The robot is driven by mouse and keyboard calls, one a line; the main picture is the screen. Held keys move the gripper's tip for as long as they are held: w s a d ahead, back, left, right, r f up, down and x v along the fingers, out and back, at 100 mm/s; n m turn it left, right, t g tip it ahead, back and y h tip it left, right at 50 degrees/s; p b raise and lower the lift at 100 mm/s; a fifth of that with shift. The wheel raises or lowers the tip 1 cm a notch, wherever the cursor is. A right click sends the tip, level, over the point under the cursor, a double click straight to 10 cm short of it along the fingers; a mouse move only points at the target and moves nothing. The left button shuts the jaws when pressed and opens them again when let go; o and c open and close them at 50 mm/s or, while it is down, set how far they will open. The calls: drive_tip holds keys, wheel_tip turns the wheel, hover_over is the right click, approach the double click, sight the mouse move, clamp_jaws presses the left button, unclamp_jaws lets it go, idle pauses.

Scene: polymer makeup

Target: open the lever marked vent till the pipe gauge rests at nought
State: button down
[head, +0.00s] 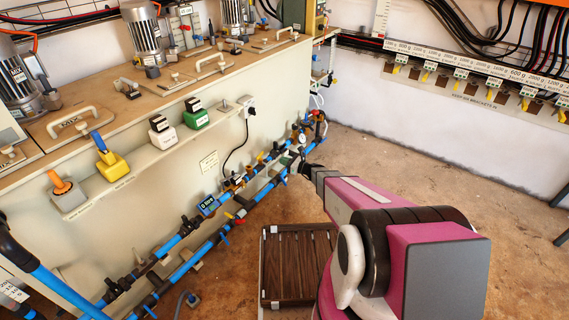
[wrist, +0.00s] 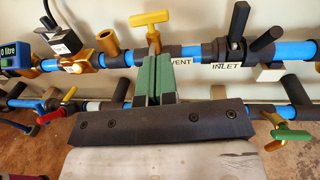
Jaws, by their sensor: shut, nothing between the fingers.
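A label reading VENT (wrist: 181,62) is on the upper blue pipe in the wrist view, just right of my fingertips. A yellow T-shaped handle (wrist: 149,18) stands on a yellow stem behind and above the fingertips, nearest that label. My gripper (wrist: 164,60) has green fingers, shut and empty. They are in front of the pipe and hide the valve body; I cannot tell if they touch it. In the head view my gripper (head: 296,166) is at the far end of the pipes. A small round white gauge (head: 302,138) shows there, its needle too small to read.
An INLET label (wrist: 226,66) is right of VENT, beside a black handle (wrist: 236,30). A blue meter (wrist: 15,56) at left reads 0 litre. A red lever (wrist: 52,116) and a green lever (wrist: 292,136) are on the lower pipe. A slatted crate (head: 297,265) stands on the floor.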

sight(263, 153)
drive_tip(key=x, duration=1)
drive_tip(key=shift+w+a, duration=0.1)
drive_tip(key=shift+w+n+g+y, duration=0.35)
drive_tip(key=shift+n+g+y, duration=0.15)
drive_tip(key=shift+n+g, duration=0.5)
drive_tip(key=g, duration=0.1)
drive_tip(key=n+g+y, duration=0.1)
drive_tip(key=g, duration=0.1)
drive_tip(key=shift+w+a+n, duration=0.1)
drive_tip(key=shift+w+n, duration=0.2)
drive_tip(key=shift+w, duration=0.05)
drive_tip(key=n+g, duration=0.2)
drive_tip(key=g, duration=0.2)
drive_tip(key=shift+w+a+n, duration=0.2)
drive_tip(key=shift+w+n, duration=0.1)
drive_tip(key=shift+n, duration=0.1)
drive_tip(key=shift+w+a, duration=0.55)
drive_tip(key=shift+a, duration=0.05)
drive_tip(key=shift+w+a, duration=0.15)
drive_tip(key=shift+a, duration=0.55)
